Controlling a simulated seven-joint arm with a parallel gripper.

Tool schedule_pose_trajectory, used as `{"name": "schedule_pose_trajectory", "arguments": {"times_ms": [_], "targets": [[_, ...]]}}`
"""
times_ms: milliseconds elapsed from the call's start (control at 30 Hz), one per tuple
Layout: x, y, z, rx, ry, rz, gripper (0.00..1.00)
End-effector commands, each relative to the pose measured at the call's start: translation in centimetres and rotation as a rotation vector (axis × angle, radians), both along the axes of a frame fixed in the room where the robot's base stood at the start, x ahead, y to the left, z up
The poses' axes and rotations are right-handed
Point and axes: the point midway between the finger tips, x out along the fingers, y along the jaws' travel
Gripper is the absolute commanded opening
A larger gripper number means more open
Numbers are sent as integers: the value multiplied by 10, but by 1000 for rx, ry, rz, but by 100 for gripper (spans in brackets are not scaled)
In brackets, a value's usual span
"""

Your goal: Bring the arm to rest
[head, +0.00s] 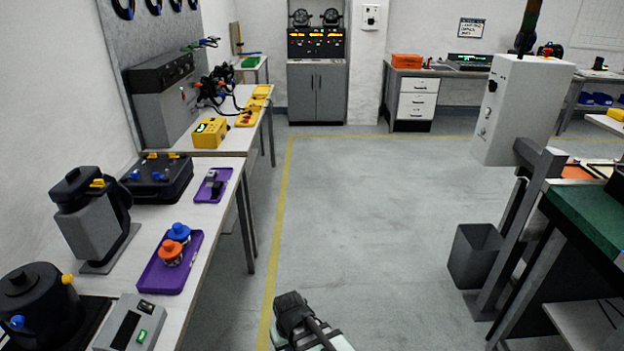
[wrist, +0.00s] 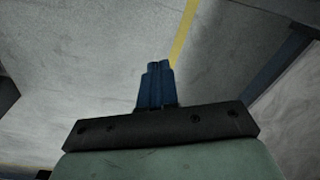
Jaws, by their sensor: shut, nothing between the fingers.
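In the wrist view my gripper (wrist: 157,86) shows its two blue fingers together, shut, with nothing between them. In the head view part of my arm (head: 300,318) shows at the bottom middle, over the floor and right of the left bench. The fingers cannot be made out in the head view.
On the left bench (head: 215,225) a purple tray (head: 157,277) holds an orange-topped and a blue-topped can. A grey scale (head: 130,325) and black machines stand beside it. A grey bin (head: 475,255) and a green-topped bench (head: 590,215) stand right. The middle floor is clear.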

Motion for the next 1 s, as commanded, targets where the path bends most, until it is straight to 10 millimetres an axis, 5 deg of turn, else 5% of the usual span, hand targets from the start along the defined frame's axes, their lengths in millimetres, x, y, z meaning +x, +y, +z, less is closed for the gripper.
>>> {"name": "schedule_pose_trajectory", "arguments": {"times_ms": [400, 1000], "targets": [[-62, -92, -94, -109, 180, -104, 0], [-193, -194, -191, -182, 473, -284, 0]]}}
